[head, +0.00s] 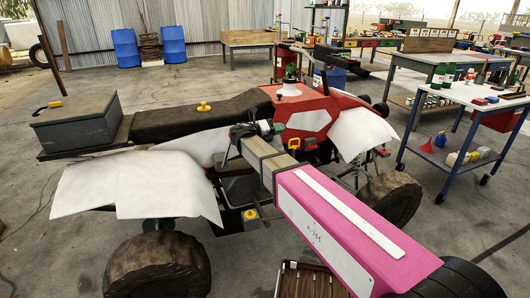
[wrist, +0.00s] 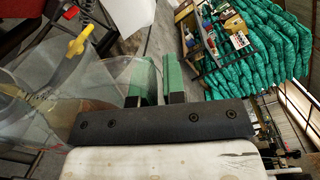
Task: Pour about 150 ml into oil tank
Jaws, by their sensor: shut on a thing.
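A red and white quad vehicle (head: 305,118) stands in the middle of the head view. A yellow cap (head: 204,106) sits on its long dark seat, and another yellow cap (head: 250,214) is low on its near side. I cannot tell which part is the oil tank. My gripper (head: 266,128) is over the vehicle's middle, small and partly hidden by my arm. In the wrist view, the green fingers of my gripper (wrist: 158,78) are close together beside a large clear container (wrist: 40,105). They appear shut on it, but the contact and any liquid inside are unclear.
A blue cart (head: 465,95) with bottles stands at the right, a red funnel (head: 424,143) on its lower shelf. A grey box (head: 76,122) is on the vehicle's rear rack. Blue barrels (head: 173,44) stand at the back wall. Open concrete floor lies at the left.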

